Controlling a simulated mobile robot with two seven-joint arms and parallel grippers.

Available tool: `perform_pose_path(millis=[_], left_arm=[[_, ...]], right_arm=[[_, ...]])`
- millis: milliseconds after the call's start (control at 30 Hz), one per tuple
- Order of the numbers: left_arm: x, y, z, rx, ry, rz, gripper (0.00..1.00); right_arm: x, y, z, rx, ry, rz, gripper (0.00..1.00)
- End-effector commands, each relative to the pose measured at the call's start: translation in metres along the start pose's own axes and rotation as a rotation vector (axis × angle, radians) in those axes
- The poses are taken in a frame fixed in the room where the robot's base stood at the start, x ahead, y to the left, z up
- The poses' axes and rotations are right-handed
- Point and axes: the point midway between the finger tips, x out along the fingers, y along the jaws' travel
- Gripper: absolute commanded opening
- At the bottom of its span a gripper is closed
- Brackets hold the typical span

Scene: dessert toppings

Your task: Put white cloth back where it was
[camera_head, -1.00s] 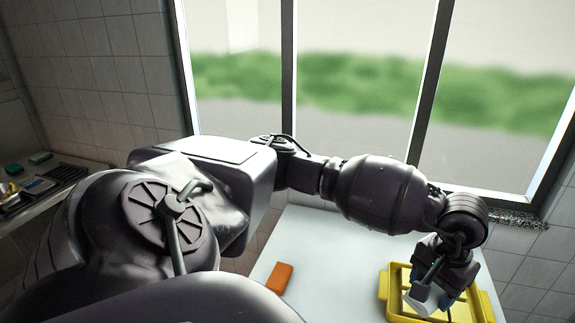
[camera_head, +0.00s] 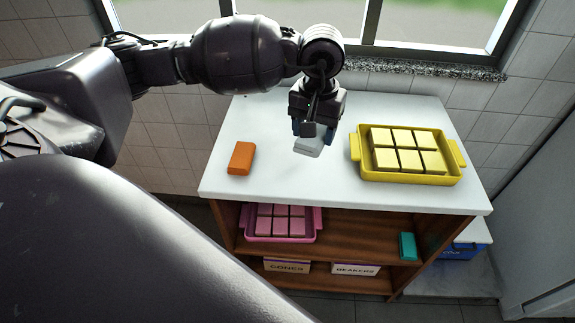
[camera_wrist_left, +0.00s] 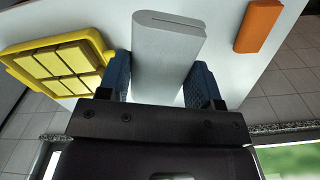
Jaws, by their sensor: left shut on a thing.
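The white cloth (camera_head: 308,146) is a pale, folded, block-shaped piece. My left gripper (camera_head: 315,128) is shut on it and holds it over the white tabletop (camera_head: 300,180), between the orange block and the yellow tray. I cannot tell whether the cloth touches the tabletop. In the left wrist view the cloth (camera_wrist_left: 167,55) sits between the two blue fingers of the left gripper (camera_wrist_left: 165,85). My right gripper is not in view.
An orange block (camera_head: 241,158) lies left on the tabletop. A yellow tray (camera_head: 452,172) with several pale yellow blocks stands right. Below are a pink tray (camera_head: 282,239), a teal block (camera_head: 407,246) and two labelled boxes. The front middle of the tabletop is clear.

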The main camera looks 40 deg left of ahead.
Motion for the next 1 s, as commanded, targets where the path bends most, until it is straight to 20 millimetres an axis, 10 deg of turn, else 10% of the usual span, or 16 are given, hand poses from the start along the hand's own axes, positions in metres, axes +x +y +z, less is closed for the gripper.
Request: perform_pose_path(millis=[433, 1000], left_arm=[[-0.058, -0.066, -0.027, -0.322, 0.000, 0.002, 0.37], [0.056, -0.066, -0.026, -0.328, -0.005, 0.002, 0.37]], right_arm=[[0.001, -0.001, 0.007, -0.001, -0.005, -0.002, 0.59], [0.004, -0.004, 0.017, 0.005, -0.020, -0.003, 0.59]])
